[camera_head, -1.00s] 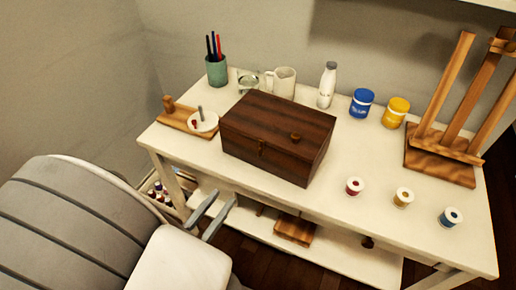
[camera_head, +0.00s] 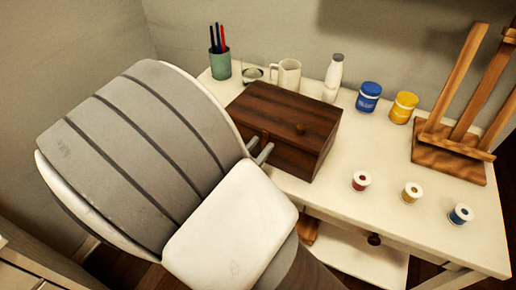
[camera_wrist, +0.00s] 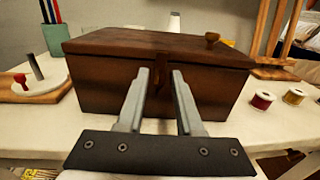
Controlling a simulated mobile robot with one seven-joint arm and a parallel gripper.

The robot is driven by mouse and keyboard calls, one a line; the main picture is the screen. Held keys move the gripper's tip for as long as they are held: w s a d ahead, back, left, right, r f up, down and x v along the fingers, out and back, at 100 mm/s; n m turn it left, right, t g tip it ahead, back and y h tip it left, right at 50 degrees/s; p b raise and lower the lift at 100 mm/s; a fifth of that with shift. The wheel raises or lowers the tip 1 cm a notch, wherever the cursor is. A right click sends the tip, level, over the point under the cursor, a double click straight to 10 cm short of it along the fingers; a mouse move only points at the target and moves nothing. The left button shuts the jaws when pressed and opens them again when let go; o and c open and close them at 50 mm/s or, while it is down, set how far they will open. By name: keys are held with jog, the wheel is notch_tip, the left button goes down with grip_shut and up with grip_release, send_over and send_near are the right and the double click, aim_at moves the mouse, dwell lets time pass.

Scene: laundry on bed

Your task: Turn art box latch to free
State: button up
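The art box (camera_head: 285,120) is a dark brown wooden box with its lid shut, on the white table. Its latch (camera_wrist: 162,78) is a small brown piece on the front face, seen in the wrist view between my fingers. A round wooden knob (camera_wrist: 212,38) sits on the lid. My gripper (camera_wrist: 160,72) is open, with its two grey fingers pointing at the box front on either side of the latch. In the head view my gripper (camera_head: 262,150) is at the box's front, partly hidden by my arm. I cannot tell whether the fingers touch the latch.
Thread spools (camera_head: 411,193) stand right of the box. Blue (camera_head: 368,97) and yellow (camera_head: 403,107) jars, a bottle (camera_head: 333,78), a mug (camera_head: 287,74) and a pencil cup (camera_head: 219,62) stand behind. A wooden easel (camera_head: 450,145) is at the right. A small wooden board (camera_wrist: 45,92) lies left.

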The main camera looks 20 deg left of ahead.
grip_shut()
dwell(1.4)
